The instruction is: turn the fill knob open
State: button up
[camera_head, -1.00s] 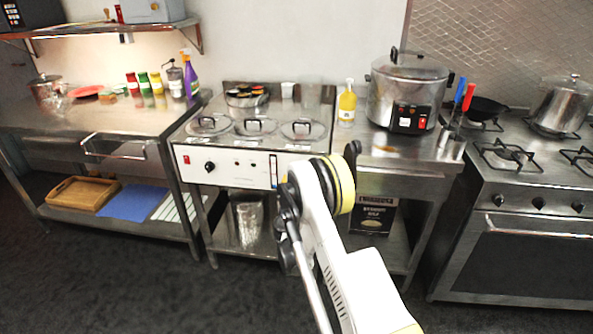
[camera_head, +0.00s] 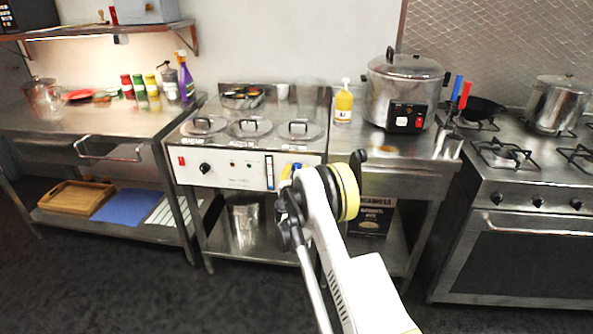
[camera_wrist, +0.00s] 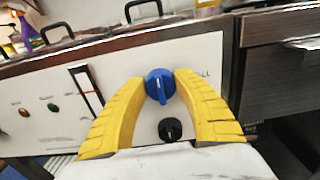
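The fill knob (camera_wrist: 160,86) is round and blue with a pale pointer line standing nearly upright, on the white panel of the steel counter unit. In the head view the blue knob (camera_head: 297,166) is small beside my fingertips. My gripper (camera_wrist: 159,84) has yellow ribbed fingers, one on each side of the knob, with the tips against its edges. The label at its right is partly covered by the right finger. A black knob (camera_wrist: 170,129) sits below it, between the fingers.
The panel (camera_wrist: 55,105) also carries a slot gauge (camera_wrist: 86,88) and small lights. Lidded pots (camera_head: 250,129) are set in the unit's top. A yellow bottle (camera_head: 343,103) and rice cooker (camera_head: 405,85) stand to the right. A drawer counter (camera_wrist: 275,80) adjoins the panel.

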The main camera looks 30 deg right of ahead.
jog(key=shift+m, duration=0.3)
jog(key=m, duration=0.3)
jog(key=shift+d+m, duration=0.1)
jog(key=shift+m, duration=0.2)
jog(key=m, duration=0.4)
jog(key=shift+m, duration=0.3)
jog(key=m, duration=0.4)
jog(key=shift+s+d+f, duration=0.1)
jog(key=m, duration=0.5)
dwell(0.3)
jog(key=o, duration=1.2)
jog(key=shift+f, duration=0.1)
jog(key=shift+c, duration=0.2)
